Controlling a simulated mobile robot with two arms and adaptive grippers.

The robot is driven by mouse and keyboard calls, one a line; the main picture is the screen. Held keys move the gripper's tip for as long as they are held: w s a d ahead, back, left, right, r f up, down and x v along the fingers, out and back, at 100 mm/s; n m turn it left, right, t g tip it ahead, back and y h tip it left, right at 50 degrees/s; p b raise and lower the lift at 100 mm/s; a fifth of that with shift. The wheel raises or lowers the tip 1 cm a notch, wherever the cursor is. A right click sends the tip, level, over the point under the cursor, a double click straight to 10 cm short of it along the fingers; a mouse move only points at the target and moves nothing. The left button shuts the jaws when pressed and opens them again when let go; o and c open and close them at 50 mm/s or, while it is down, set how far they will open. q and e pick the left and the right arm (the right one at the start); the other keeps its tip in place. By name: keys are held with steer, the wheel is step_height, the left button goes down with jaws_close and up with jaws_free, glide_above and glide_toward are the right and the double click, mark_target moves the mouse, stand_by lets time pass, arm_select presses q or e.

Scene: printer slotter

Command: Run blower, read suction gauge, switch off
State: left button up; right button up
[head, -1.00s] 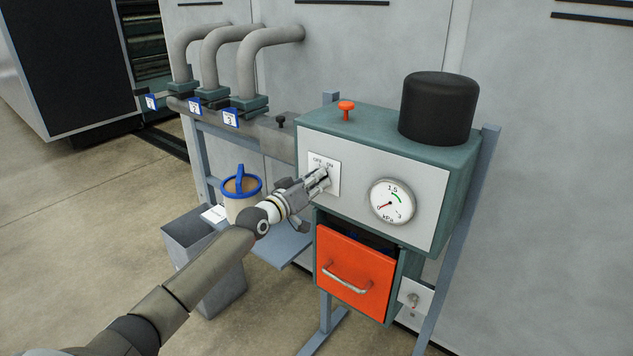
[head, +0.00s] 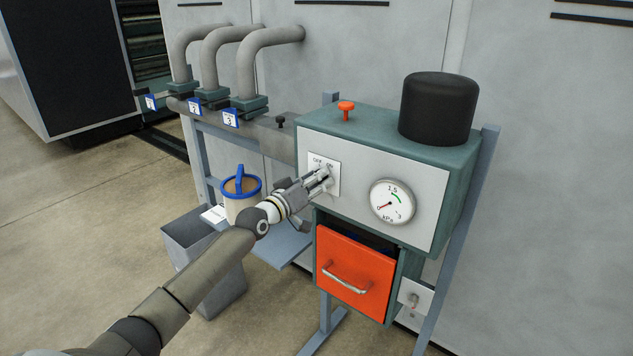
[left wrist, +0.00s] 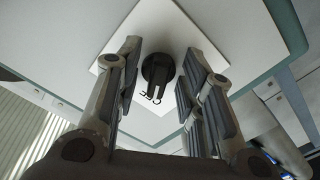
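The blower unit (head: 345,192) is a teal box with a pale front panel. Its white OFF/ON switch plate (head: 334,171) is at the panel's left. My left gripper (head: 322,180) is at this plate. In the left wrist view, the black switch knob (left wrist: 158,68) sits between the open fingers (left wrist: 157,78), with gaps on both sides; the knob's OFF label shows beside it. My right gripper is out of view.
An orange drawer (head: 354,275) with a metal handle is below the panel. A black cylinder (head: 438,108) and an orange knob (head: 346,106) are on top. Grey pipes (head: 265,58), a blue-rimmed tub (head: 241,207) and a grey bin (head: 186,240) are to the left.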

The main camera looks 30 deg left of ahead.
arm_select(q)
steer(key=shift+s, duration=0.1)
steer(key=s+a, duration=0.1)
steer(key=s, duration=1)
steer(key=shift+s, duration=0.4)
